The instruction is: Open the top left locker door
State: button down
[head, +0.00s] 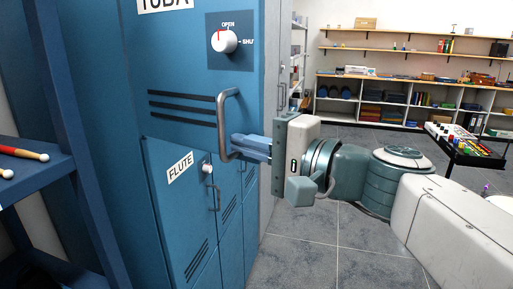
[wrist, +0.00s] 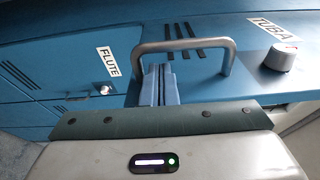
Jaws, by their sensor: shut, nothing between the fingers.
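The top locker door (head: 180,70) is blue with a TUBA label (head: 163,4) and looks closed. Its white round knob (head: 224,41) has a red mark turned roughly toward OPEN. A grey bar handle (head: 222,125) stands out from the door; in the wrist view the handle (wrist: 185,45) spans above the fingers. My gripper (head: 236,146) has its blue fingers shut together and empty. The fingertips (wrist: 159,70) lie by the handle's lower end, apparently inside its loop. I cannot tell whether they touch the bar.
Below is a smaller FLUTE door (head: 180,200) with its own knob (head: 207,168) and handle (head: 214,192). A blue shelf (head: 35,170) with mallets stands at the left. A dark table (head: 468,148) with colourful items is at the right. Grey floor (head: 345,240) lies open beside the lockers.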

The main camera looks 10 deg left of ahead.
aim_at(254, 114)
jog(key=shift+r, duration=0.1)
jog(key=r, duration=0.2)
jog(key=d+r, duration=0.1)
jog(key=r, duration=0.1)
jog(key=shift+w+r, duration=0.1)
jog(key=shift+r, duration=0.2)
jog(key=d+r, duration=0.6)
jog(key=d, duration=0.5)
notch_tip(254, 114, down, 19)
jog(key=w+d+g+h+p, duration=0.1)
jog(key=g+h+p, duration=0.1)
jog(key=h, duration=0.5)
jog(key=s+d+f+n+g+h, duration=0.1)
jog(key=s+d+f+h, duration=0.1)
jog(key=f, duration=0.4)
jog(key=s+d+f+n+h+p, duration=0.1)
jog(key=s+d+f+n+h, duration=0.1)
jog(key=s+d+f+h, duration=0.1)
jog(key=s+d+f+n+g+h, duration=0.1)
jog(key=d+f+h, duration=0.3)
jog(key=f, duration=0.6)
jog(key=shift+s+d+n+g+p, duration=0.3)
jog(key=shift+s+d+n+p, duration=0.1)
jog(key=shift+s+d, duration=0.4)
